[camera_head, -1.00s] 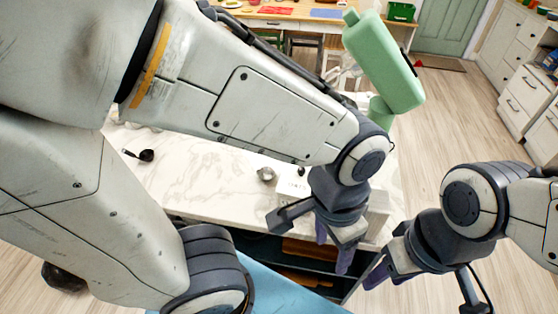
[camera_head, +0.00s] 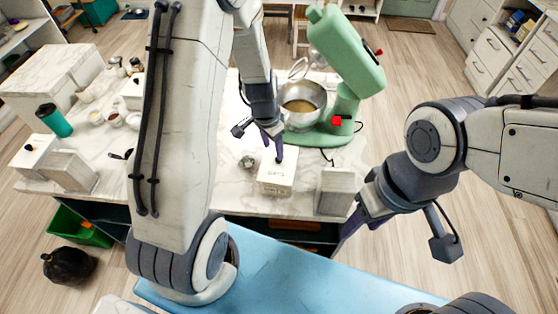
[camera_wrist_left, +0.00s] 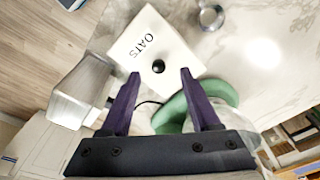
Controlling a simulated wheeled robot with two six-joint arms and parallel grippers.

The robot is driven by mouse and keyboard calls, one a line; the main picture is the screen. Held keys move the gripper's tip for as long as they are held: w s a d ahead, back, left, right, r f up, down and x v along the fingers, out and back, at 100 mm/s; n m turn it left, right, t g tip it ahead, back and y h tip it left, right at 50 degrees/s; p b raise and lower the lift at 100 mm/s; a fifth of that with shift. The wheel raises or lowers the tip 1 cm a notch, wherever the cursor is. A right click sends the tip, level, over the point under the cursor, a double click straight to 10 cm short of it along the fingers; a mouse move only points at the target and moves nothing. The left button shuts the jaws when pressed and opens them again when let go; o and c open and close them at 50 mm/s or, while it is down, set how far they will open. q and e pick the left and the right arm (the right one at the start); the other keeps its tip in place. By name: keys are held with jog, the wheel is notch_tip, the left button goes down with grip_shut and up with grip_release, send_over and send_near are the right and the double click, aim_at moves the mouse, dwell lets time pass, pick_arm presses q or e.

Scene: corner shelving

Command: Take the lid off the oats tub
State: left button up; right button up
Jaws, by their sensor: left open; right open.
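The oats tub (camera_head: 276,179) is a white square box marked OATS, standing on the marble counter. Its lid (camera_wrist_left: 150,45) has a small black knob (camera_wrist_left: 158,66) at its middle. My left gripper (camera_head: 278,152) points down over the tub, jaws open. In the left wrist view its purple fingers (camera_wrist_left: 160,74) lie to either side of the knob, which shows between the tips; nothing is held. Whether the fingers touch the lid is unclear. My right gripper (camera_head: 350,222) is open and empty at the right, beyond the counter's front edge.
A green stand mixer (camera_head: 347,70) with a steel bowl (camera_head: 301,104) stands behind the tub. A grey-white box (camera_head: 335,191) is to its right, a small metal cup (camera_head: 247,161) to its left. More boxes and a teal cup (camera_head: 54,120) stand at left.

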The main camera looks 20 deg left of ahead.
aim_at(272, 170)
pick_arm(q)
jog(key=shift+w+d+f, duration=0.2)
jog(key=shift+w+f, duration=0.05)
jog(key=shift+f, duration=0.7)
jog(key=shift+w+d+f, duration=0.15)
jog(key=shift+w+f, duration=0.05)
jog(key=shift+f, duration=0.8)
jog(key=shift+w+d+f, duration=0.2)
jog(key=shift+w+f, duration=0.05)
jog(key=shift+f, duration=0.7)
grip_shut()
